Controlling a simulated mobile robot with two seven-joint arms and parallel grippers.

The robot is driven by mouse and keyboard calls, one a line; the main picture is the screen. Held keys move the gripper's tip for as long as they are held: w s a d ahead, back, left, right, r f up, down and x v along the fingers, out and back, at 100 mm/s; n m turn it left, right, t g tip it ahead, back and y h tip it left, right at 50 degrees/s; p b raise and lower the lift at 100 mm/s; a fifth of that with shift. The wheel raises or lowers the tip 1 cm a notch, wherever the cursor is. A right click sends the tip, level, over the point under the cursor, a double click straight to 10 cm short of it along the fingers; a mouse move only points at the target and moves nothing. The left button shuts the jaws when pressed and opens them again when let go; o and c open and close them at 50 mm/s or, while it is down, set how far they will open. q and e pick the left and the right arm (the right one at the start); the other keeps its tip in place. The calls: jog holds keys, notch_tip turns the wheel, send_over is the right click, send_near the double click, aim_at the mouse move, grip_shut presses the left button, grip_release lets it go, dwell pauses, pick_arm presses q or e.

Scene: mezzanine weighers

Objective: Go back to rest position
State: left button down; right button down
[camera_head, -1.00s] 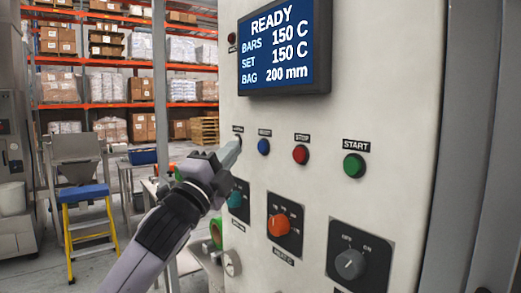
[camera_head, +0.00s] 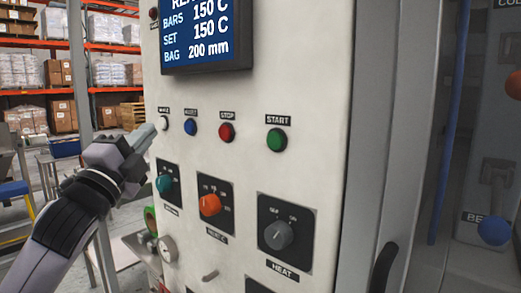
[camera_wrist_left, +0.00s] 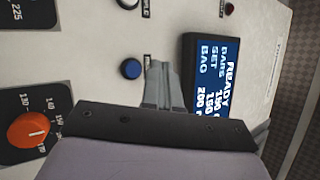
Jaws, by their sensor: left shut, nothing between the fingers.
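My left gripper (camera_head: 143,138) is shut and empty, in front of the left edge of a cream control panel (camera_head: 310,130). Its fingertips are close to a white button (camera_head: 163,123); I cannot tell whether they touch it. In the left wrist view the shut fingers (camera_wrist_left: 158,75) point up past a blue button (camera_wrist_left: 131,69) and beside the display (camera_wrist_left: 215,80). My right gripper is not in view.
The panel carries blue (camera_head: 190,127), red (camera_head: 227,132) and green (camera_head: 277,140) buttons, with teal (camera_head: 164,184), orange (camera_head: 210,204) and grey (camera_head: 278,235) knobs below.

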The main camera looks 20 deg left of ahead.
pick_arm(q)
jog(key=s+d+f+n+g, duration=0.1)
jog(key=d+f+n+g, duration=0.15)
jog(key=f, duration=0.85)
jog(key=s+d+f+n+g+h, duration=0.1)
jog(key=d+f+n+g, duration=0.2)
jog(key=f, duration=0.7)
jog(key=s+d+f+n+g, duration=0.15)
jog(key=f+g, duration=0.35)
jog(key=f, duration=0.6)
jog(key=s+d+f+n+g+h, duration=0.2)
jog(key=s+d+f+n+g, duration=0.15)
jog(key=s+d+f, duration=0.4)
jog(key=s+d+f+n+g+h, duration=0.1)
jog(key=s+d+f+n+g, duration=0.3)
jog(key=s+f, duration=0.65)
jog(key=w+d+f+m+t+h, duration=0.1)
jog(key=w+d+f+t+h, duration=0.1)
jog(key=w+f+t, duration=0.3)
jog(key=shift+w+f, duration=0.35)
jog(key=shift+f, duration=1.1)
jog(key=shift+d, duration=0.1)
